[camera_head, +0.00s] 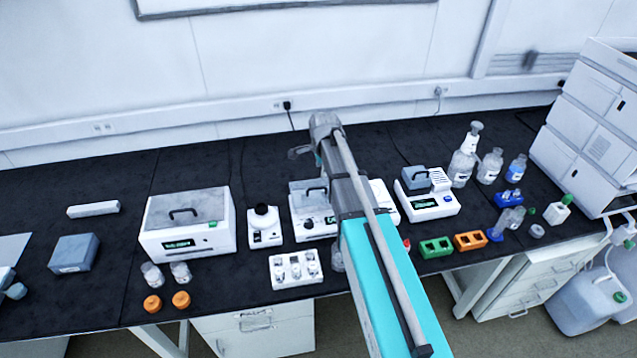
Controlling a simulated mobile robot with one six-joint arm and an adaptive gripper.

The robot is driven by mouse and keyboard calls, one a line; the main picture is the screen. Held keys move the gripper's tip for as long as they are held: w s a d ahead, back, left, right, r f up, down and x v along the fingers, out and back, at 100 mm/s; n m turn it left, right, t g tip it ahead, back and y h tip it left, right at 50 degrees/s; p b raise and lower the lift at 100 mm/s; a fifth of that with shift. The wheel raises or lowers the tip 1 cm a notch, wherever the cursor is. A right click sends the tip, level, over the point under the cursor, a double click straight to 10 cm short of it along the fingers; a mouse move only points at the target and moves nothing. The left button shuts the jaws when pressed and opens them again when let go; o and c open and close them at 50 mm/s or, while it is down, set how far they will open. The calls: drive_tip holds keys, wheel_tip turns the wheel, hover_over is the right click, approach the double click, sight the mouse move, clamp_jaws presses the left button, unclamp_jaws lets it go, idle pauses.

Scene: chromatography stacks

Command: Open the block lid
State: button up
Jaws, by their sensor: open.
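A dry-block style instrument (432,205) with a white body and dark display stands right of my arm. Its grey lid (413,180) with a dark handle lies down over its left part. A second white unit (318,228) with a grey, handled lid (302,198) stands behind my arm and is partly hidden by it. I cannot tell for certain which lid is the block lid; both look closed. My gripper (298,153) is small in view at the arm's far end, apparently above and behind the second unit. It is open, with nothing seen in it.
A large lidded bath (187,222), a small white device (264,227) and a vial rack (295,269) stand left of my arm. Green (436,247) and orange (470,241) racks, bottles (462,168) and a stacked instrument (590,130) are to the right.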

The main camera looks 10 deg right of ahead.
sight(319, 188)
drive_tip(key=shift+w+r+m, duration=0.2)
drive_tip(key=shift+w+m, duration=0.2)
drive_tip(key=shift+w, duration=0.15)
drive_tip(key=shift+w+r+m, duration=0.15)
drive_tip(key=shift+w+m, duration=0.25)
drive_tip(key=shift+w, duration=0.15)
drive_tip(key=shift+f, duration=0.15)
drive_tip(key=w+f+b, duration=0.1)
drive_tip(key=f+b, duration=0.8)
drive_tip(key=w+f+b, duration=0.1)
drive_tip(key=f+b, duration=0.3)
drive_tip(key=shift+w+f, duration=0.15)
drive_tip(key=shift+w, duration=0.2)
clamp_jaws()
drive_tip(key=shift+d, duration=0.15)
idle(0.4)
